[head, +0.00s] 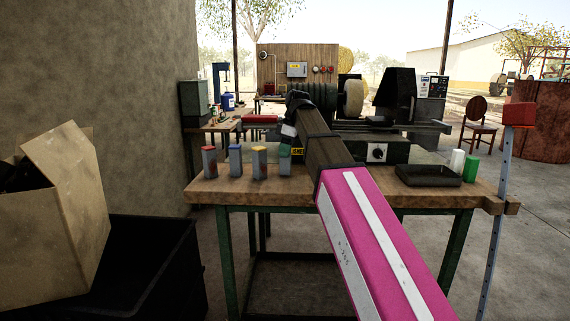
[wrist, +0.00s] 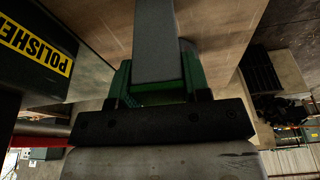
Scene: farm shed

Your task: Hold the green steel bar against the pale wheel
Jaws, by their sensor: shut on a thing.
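The green steel bar (head: 285,160), grey with a green top, is upright at the end of a row on the wooden bench. My gripper (head: 287,138) is over its top, shut on it. In the wrist view, the bar's grey length (wrist: 155,40) runs away from my gripper (wrist: 160,92), with green around its near end. Whether its foot touches the bench is unclear. The pale wheel (head: 354,97) is on the dark machine behind the bench, up and right of the bar and apart from it.
Grey bars with red (head: 209,162), blue (head: 235,161) and yellow (head: 259,162) tops stand left of it. A black tray (head: 428,175) and white and green cylinders are at the bench's right. A polisher sign (wrist: 35,44) is close at left in the wrist view.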

